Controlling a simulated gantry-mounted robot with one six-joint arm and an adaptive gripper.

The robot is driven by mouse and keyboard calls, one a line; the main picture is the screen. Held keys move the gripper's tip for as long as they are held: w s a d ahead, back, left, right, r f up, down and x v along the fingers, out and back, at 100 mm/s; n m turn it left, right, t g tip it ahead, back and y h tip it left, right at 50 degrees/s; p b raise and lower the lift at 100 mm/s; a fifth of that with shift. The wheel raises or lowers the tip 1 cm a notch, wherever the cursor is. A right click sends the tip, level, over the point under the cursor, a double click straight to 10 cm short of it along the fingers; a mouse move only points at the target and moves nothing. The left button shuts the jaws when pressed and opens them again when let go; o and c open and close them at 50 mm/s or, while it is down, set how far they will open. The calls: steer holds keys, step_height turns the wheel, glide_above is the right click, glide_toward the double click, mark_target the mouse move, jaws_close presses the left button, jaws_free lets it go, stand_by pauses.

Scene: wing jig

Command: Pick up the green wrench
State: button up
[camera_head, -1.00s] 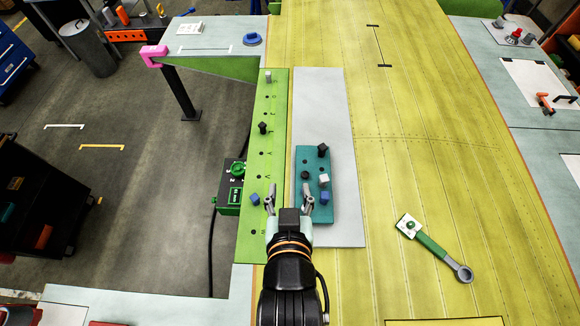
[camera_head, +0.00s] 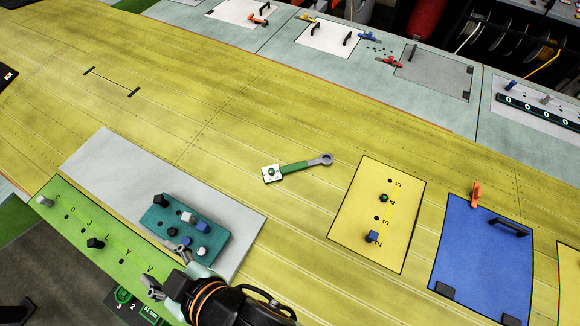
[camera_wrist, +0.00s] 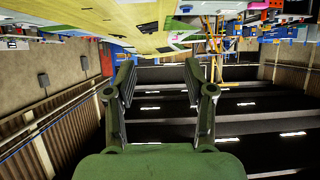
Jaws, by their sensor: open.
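The green wrench (camera_head: 294,167) lies on the yellow wing surface in the head view. Its grey ring end (camera_head: 326,159) points right, and its left end rests at a small white plate with a green knob (camera_head: 271,173). My gripper (camera_head: 167,270) is open and empty at the lower left, over the edge of the green strip and near the teal block. It is well apart from the wrench, to its lower left. In the wrist view my gripper (camera_wrist: 160,85) shows two spread fingers with nothing between them; I cannot make out the wrench there.
A teal block (camera_head: 160,218) with several pegs sits on a grey plate (camera_head: 110,165) beside the green strip (camera_head: 85,235). A yellow panel (camera_head: 350,230) with pegs and a blue panel (camera_head: 470,260) with a handle lie right of the wrench. The wing around the wrench is mostly clear.

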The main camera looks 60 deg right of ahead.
mark_target(292, 167)
steer(key=shift+o, duration=0.4)
